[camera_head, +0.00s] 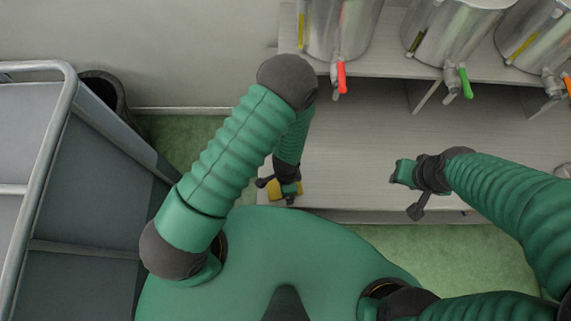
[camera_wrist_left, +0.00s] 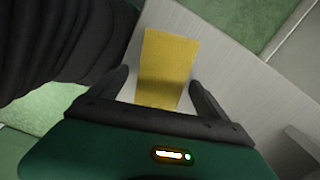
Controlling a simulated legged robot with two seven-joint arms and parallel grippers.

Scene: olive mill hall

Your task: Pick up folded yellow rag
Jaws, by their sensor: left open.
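The folded yellow rag (camera_wrist_left: 170,58) lies on the pale shelf board (camera_wrist_left: 222,58) near its edge. In the left wrist view my left gripper (camera_wrist_left: 158,80) is open, with one dark finger on each side of the rag's near part and gaps visible on both sides. In the head view the rag (camera_head: 273,190) shows only partly, behind my left gripper (camera_head: 278,192). My right gripper (camera_head: 406,190) hangs over the shelf at the right; its opening is unclear and I see nothing in it.
Steel tanks with a red tap (camera_head: 341,77), a green tap (camera_head: 465,82) and an orange tap (camera_head: 568,86) stand on the upper shelf (camera_head: 395,66). A grey cart (camera_head: 100,215) with a metal rail stands at the left, near a dark bin (camera_head: 118,92). The lower shelf's middle is clear.

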